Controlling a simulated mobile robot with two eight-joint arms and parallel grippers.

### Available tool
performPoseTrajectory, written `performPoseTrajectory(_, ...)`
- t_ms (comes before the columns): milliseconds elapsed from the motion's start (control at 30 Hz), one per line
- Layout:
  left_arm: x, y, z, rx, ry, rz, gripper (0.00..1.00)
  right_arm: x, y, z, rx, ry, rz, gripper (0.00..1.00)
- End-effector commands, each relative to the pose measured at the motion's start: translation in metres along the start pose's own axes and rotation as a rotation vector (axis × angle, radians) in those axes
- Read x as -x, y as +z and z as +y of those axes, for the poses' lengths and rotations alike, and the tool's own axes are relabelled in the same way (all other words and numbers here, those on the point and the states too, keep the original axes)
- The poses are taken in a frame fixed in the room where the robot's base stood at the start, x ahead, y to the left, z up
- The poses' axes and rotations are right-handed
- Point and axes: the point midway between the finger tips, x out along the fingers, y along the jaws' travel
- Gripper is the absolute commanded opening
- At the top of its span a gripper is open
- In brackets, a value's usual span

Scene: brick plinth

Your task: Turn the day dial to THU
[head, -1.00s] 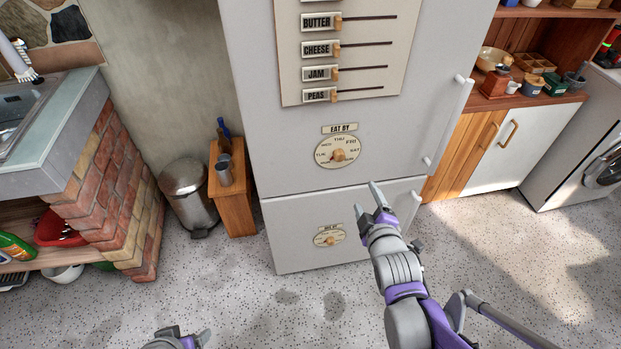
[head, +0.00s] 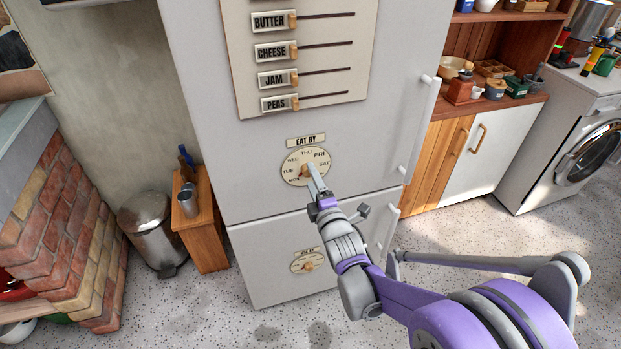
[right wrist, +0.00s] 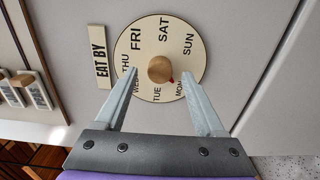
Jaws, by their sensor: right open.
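The round cream day dial (head: 293,172) is on the fridge's upper door under an EAT BY label (head: 306,141). In the right wrist view the dial (right wrist: 148,34) shows day names around a wooden knob (right wrist: 160,68). A small red mark at the knob's edge points toward MON. My right gripper (head: 313,178) is at the dial in the head view, partly covering its lower right. In the right wrist view the gripper (right wrist: 160,74) is open, with one finger to each side of the knob and gaps between. I cannot tell how deep the fingertips reach. My left gripper is out of view.
A second, smaller dial (head: 300,266) is on the lower door. A board (head: 330,85) with labelled sliders is above. Door handles (head: 421,130) stick out on the right. A wooden stand (head: 200,235) and metal bin (head: 148,235) stand to the left.

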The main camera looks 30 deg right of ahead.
Motion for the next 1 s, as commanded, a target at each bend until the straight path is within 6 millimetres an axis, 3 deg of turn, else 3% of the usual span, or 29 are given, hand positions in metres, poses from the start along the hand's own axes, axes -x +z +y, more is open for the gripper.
performPoseTrajectory(133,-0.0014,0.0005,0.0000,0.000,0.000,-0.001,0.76,-0.0114,-0.0002,-0.0003,0.000,0.000,0.000,0.71)
performPoseTrajectory(433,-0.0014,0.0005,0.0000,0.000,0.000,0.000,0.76,-0.0136,-0.0002,0.0001,-0.001,0.000,0.000,0.71)
performPoseTrajectory(833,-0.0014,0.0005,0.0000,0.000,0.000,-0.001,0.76,-0.0134,-0.0002,0.0000,-0.001,0.000,0.000,0.01)
performPoseTrajectory(1000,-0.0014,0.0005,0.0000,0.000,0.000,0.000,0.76,-0.0133,-0.0002,0.0000,-0.002,-0.001,0.000,0.00)
